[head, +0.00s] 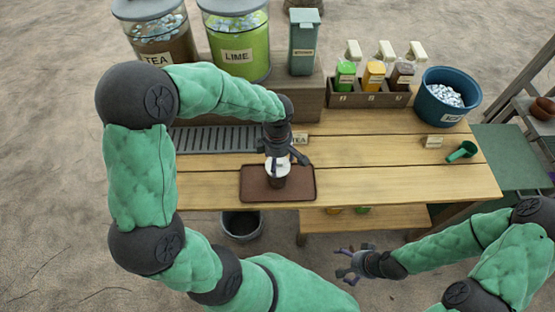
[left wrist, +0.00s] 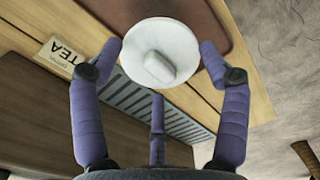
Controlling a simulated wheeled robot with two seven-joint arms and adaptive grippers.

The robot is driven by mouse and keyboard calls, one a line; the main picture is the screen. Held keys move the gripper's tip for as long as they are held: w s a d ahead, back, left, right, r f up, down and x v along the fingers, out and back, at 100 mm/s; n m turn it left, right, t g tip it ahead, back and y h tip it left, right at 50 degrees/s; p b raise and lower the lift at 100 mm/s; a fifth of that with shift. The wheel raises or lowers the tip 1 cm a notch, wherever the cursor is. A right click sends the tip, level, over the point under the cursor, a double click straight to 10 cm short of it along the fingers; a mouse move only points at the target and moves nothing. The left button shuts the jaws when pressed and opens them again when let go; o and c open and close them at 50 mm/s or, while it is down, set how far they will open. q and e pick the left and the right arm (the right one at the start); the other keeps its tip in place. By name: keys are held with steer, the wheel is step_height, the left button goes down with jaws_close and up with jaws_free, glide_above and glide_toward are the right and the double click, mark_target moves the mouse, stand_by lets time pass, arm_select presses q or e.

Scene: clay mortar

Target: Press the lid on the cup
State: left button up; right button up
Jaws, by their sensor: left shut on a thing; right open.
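A round white lid (left wrist: 160,52) with a raised knob is between the purple fingers of my left gripper (left wrist: 162,56), which is shut on it. In the head view the left gripper (head: 281,158) points down over the brown tray (head: 301,190), with the white lid (head: 277,165) below it. A dark brown cup (head: 278,182) stands on the tray directly under the lid. The gripper hides part of both, and I cannot tell whether the lid is seated. In the left wrist view the lid hides the cup. My right gripper (head: 352,263) is open and empty, in front of the table.
A slatted drip grate (head: 215,140) and a TEA sign (head: 299,139) lie behind the tray. Tea and lime dispensers (head: 236,45), a bottle rack (head: 368,97) and a blue ice tub (head: 447,95) stand at the back.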

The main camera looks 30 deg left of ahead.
arm_select(q)
steer(key=o, duration=0.7)
steer(key=shift+r, duration=0.15)
steer(key=shift+r+p, duration=2.2)
steer(key=shift+r, duration=1.2)
jaws_close()
